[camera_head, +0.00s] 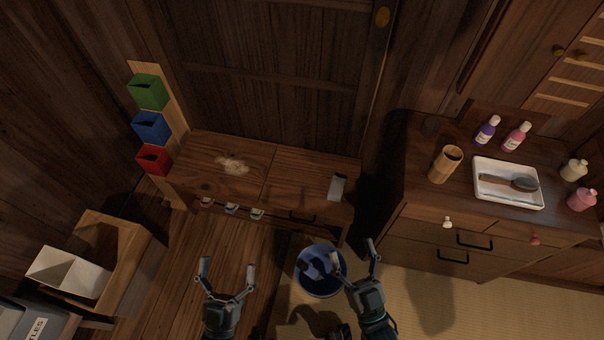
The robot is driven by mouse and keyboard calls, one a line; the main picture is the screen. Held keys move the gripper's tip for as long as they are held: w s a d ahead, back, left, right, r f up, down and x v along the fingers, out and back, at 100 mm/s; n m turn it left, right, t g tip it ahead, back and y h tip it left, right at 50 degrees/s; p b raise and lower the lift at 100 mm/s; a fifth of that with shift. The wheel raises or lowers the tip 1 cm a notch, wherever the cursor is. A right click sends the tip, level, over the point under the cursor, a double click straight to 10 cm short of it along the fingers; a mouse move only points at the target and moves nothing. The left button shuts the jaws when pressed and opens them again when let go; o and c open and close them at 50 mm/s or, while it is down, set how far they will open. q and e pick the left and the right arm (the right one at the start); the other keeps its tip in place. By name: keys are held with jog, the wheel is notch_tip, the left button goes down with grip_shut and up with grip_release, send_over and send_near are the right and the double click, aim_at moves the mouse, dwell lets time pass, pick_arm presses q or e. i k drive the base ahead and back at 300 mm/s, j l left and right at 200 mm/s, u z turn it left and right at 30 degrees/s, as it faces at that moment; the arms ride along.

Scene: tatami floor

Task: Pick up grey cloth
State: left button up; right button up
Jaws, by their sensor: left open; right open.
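A small light-grey flat piece (338,187) lies at the right end of the wooden bench; it may be the grey cloth, but I cannot tell for sure. A blue bucket (300,283) stands on the floor in front of the bench, with a blue-grey item (318,267) inside whose kind I cannot make out. My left gripper (228,268) is open and empty, in front of the bench and left of the bucket. My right gripper (353,260) is open, with its left finger over the bucket's right side. Neither gripper appears to hold anything.
The bench (290,178) has a pale dusty patch (232,166) and several small items hanging at its front edge. A dresser (420,205) with a white tray (508,202) stands right. Green, blue and red boxes (151,127) are left. A wooden crate (128,258) stands lower left.

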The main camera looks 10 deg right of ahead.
aim_at(335, 194)
jog(key=i+j, duration=0.15)
jog(key=j, duration=0.15)
jog(key=i+j+z, duration=0.1)
jog(key=j, duration=0.2)
jog(key=i+j+z, duration=0.1)
jog(key=i+j, duration=0.2)
jog(key=j, duration=0.35)
jog(key=i+j+z, duration=0.1)
jog(key=i, duration=0.25)
jog(key=i+j+z, duration=0.15)
jog(key=i+j, duration=0.1)
jog(key=i, duration=0.1)
